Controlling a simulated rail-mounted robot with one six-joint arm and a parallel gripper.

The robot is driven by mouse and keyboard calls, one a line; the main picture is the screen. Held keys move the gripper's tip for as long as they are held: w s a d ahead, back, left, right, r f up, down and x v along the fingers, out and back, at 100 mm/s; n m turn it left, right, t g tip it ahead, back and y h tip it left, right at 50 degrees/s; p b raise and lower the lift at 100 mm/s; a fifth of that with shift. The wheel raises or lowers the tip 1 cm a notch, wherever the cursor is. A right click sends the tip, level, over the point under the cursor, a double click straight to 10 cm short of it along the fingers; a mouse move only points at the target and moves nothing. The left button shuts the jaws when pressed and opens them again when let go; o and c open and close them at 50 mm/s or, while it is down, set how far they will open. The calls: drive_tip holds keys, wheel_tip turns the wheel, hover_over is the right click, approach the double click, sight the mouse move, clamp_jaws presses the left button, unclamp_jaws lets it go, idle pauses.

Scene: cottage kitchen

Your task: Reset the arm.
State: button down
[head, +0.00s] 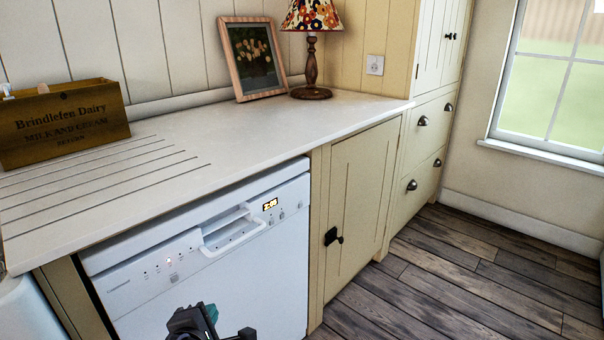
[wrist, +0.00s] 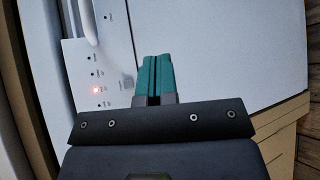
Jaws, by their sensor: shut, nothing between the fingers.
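My gripper (wrist: 153,78) shows in the wrist view with its two teal fingers together and nothing between them. It points toward the white front of the dishwasher (wrist: 215,50). In the head view, part of my gripper (head: 207,312) shows at the bottom edge, in front of the dishwasher (head: 245,290); the rest of the arm is mostly out of the picture. I cannot tell the exact gap between the fingers and the dishwasher front.
The dishwasher's handle recess (head: 232,234) juts near my gripper. Above it, the worktop (head: 270,135) holds a wooden crate (head: 65,128), a picture frame (head: 253,58) and a lamp (head: 311,75). A cupboard knob (head: 333,237) sticks out at right. The wooden floor (head: 450,285) is clear.

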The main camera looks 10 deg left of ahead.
drive_tip(key=w+d+f+m+g+h, duration=0.2)
drive_tip(key=d+f+m+g, duration=0.3)
drive_tip(key=d+m, duration=0.4)
drive_tip(key=w+d+f+m+g+h, duration=0.2)
drive_tip(key=d+f+m+g, duration=0.35)
drive_tip(key=d, duration=0.65)
drive_tip(key=w+d+m+g+y+p, duration=0.2)
drive_tip(key=d+m, duration=0.7)
drive_tip(key=d, duration=1.4)
wheel_tip(320, 180, up, 34)
drive_tip(key=a+g+p, duration=0.1)
drive_tip(key=p, duration=3.1)
drive_tip(key=shift+w, duration=0.35)
drive_tip(key=shift+f, duration=0.1)
wheel_tip(320, 180, down, 47)
drive_tip(key=b, duration=4.6)
